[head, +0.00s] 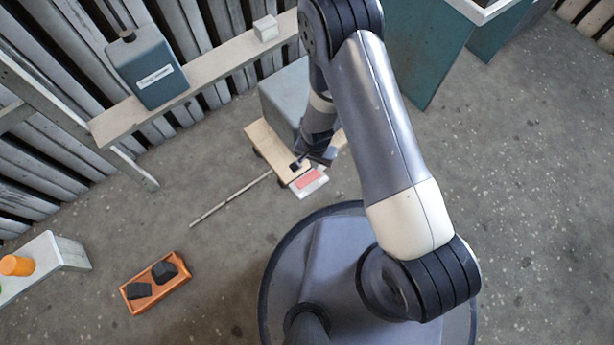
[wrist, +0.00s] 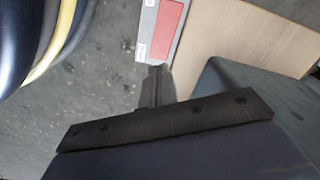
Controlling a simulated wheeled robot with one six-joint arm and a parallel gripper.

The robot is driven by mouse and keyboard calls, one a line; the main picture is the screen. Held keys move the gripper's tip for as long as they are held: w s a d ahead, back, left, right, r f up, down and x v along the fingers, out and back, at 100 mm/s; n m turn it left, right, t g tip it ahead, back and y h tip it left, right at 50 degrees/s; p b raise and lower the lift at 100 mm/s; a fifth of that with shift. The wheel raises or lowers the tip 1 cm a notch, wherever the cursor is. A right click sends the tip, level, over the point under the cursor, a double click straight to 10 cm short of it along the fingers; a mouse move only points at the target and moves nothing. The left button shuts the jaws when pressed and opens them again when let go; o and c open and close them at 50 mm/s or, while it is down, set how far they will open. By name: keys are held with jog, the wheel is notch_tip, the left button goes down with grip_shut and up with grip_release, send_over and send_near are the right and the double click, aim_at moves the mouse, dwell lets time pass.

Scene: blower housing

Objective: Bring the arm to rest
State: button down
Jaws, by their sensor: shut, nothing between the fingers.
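My arm reaches from my base up and over to the left in the head view. The wrist view shows my gripper's fingers (wrist: 157,72) closed together and empty. Their tips are close to a white plate with a red patch (wrist: 166,30); whether they touch cannot be told. The plate also shows in the head view (head: 308,181), at the board's near end. Part of the board is hidden behind my wrist.
A thin rod (head: 230,198) slants across the floor. An orange tray (head: 146,302) with two black pieces lies lower left. A teal box (head: 148,72) sits on a wooden shelf (head: 215,72).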

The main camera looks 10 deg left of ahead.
aim_at(314, 175)
jog(key=shift+r, duration=0.35)
notch_tip(314, 175, down, 7)
jog(key=b, duration=0.4)
jog(key=shift+f, duration=0.15)
jog(key=shift+r, duration=0.2)
jog(key=shift+r, duration=0.15)
